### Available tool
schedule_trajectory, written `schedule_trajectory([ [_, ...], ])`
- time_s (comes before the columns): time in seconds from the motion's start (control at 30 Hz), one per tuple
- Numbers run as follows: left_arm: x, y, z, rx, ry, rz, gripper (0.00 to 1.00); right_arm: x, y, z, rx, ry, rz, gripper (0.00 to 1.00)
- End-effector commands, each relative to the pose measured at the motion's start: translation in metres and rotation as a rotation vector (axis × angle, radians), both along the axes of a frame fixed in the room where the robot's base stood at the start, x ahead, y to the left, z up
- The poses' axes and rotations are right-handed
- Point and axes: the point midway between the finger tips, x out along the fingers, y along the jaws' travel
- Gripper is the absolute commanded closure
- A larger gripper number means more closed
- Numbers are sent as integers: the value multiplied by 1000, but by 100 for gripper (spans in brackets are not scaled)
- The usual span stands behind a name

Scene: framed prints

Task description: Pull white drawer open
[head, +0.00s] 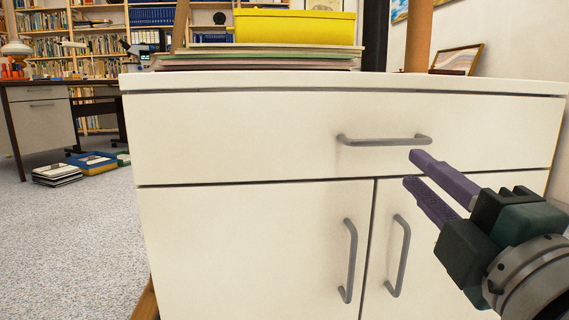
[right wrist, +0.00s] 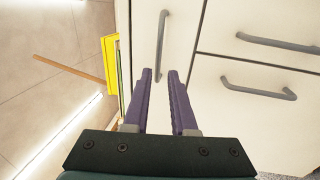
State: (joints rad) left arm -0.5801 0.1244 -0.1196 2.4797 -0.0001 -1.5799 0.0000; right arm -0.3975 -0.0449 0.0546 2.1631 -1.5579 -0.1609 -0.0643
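The white drawer (head: 240,135) is the wide top front of a white cabinet and looks closed. Its grey bar handle (head: 385,141) is right of the drawer's middle. My right gripper (head: 412,168) is in front of the drawer, just below the handle's right end in the head view. Its two purple fingers are apart with nothing between them. In the right wrist view, the drawer handle (right wrist: 162,45) runs lengthwise ahead of the gap between the fingertips (right wrist: 160,73). The handle looks clear of the fingers. My left gripper is not in view.
Two cabinet doors with upright handles (head: 349,260) (head: 400,255) sit below the drawer. A yellow box (head: 295,27) and stacked flat boards (head: 255,60) rest on the cabinet top. A desk (head: 45,112) and floor items (head: 92,163) are at left. Carpet (head: 75,240) left of the cabinet is clear.

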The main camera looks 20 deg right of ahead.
Motion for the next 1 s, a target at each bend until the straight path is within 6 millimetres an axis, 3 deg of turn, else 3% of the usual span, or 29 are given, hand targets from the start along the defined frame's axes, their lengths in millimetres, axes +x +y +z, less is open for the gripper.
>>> schedule_trajectory([
  [0.23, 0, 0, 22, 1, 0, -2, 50, 39, -9, 15, -1, -3, 0, 75],
  [0.5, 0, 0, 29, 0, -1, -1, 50, 79, -19, 19, 2, -2, -1, 75],
  [0.93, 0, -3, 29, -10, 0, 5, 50, 89, -22, 19, 2, -1, -1, 75],
  [1.0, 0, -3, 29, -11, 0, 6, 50, 89, -22, 20, 2, -1, -1, 83],
])
